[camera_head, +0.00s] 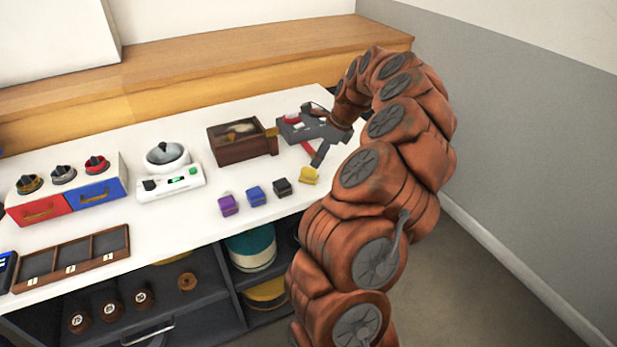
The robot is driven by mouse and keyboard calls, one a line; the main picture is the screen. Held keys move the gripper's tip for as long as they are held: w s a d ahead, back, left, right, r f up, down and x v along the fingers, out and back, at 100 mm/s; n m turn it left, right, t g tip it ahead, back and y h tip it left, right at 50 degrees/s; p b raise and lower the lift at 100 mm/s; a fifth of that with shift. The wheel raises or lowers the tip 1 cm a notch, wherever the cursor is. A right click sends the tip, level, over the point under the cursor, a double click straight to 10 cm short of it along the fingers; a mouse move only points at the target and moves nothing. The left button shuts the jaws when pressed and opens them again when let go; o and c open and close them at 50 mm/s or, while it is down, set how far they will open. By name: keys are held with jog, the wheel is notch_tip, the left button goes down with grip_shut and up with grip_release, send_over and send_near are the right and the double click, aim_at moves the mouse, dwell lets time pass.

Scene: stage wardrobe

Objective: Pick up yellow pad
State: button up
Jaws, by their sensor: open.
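The yellow pad (309,175) is a small block on the white table, at the right end of a row of small pads. Purple (228,205), blue (256,196) and dark (282,187) pads stand to its left. My gripper (317,154) is open, just above and behind the yellow pad in the picture, apart from it.
A brown wooden box (240,148) and a white scale with a bowl (170,185) stand to the left. The table front near the pads is clear.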

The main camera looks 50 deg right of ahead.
aim_at(309, 169)
jog(key=shift+w+a+p+x, duration=0.15)
jog(key=shift+p+x, duration=0.1)
jog(key=shift+x, duration=1.5)
jog(key=shift+w+a+p+x, duration=0.15)
jog(key=shift+p+x, duration=0.1)
jog(key=shift+x, duration=1.45)
jog(key=shift+r, duration=0.15)
grip_shut()
